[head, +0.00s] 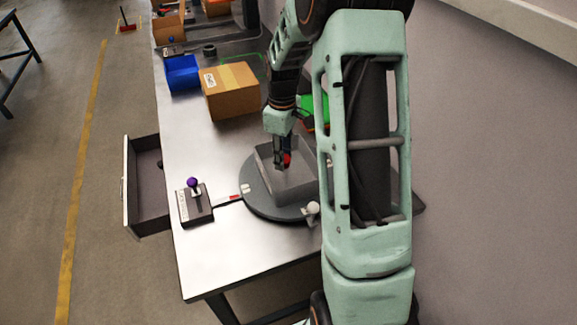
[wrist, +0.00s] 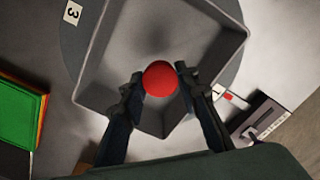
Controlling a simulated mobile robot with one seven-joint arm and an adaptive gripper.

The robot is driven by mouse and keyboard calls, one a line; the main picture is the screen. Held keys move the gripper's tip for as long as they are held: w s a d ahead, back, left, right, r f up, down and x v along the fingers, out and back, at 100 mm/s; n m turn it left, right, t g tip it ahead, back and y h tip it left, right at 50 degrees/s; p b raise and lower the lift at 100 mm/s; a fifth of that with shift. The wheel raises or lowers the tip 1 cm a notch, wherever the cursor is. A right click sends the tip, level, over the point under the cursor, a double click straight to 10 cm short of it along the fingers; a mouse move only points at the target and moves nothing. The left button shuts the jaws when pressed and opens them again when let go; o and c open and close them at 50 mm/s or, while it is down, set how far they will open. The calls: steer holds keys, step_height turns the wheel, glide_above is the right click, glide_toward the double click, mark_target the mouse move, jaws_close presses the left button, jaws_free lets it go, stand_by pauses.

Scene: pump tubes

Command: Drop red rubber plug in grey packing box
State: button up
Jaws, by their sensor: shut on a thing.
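The red rubber plug (head: 287,159) is held between the fingers of my gripper (head: 282,163). In the wrist view the red plug (wrist: 159,78) shows as a round red shape between the two fingertips of my gripper (wrist: 156,85), which is shut on it. The grey packing box (head: 294,187) is open at the top and stands on a round dark turntable (head: 262,206). In the wrist view the plug and fingertips appear over the inside of the grey box (wrist: 112,45). The height of the plug above the box floor is hard to tell.
A lever box with a purple knob (head: 193,183) stands left of the turntable. A closed cardboard box (head: 231,90) and a blue bin (head: 182,73) stand farther back. An open drawer (head: 146,185) juts from the table's left side. A green item (head: 314,112) lies behind the grey box.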

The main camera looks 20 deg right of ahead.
mark_target(289, 175)
steer(key=shift+s+d+f, duration=0.1)
steer(key=shift+d+f, duration=0.3)
steer(key=shift+f, duration=0.05)
steer(key=f, duration=0.3)
steer(key=shift+s+d, duration=0.15)
steer(key=shift+d, duration=0.15)
steer(key=shift+f, duration=0.4)
steer(key=shift+f, duration=0.2)
steer(key=o, duration=1)
steer(key=shift+r, duration=0.2)
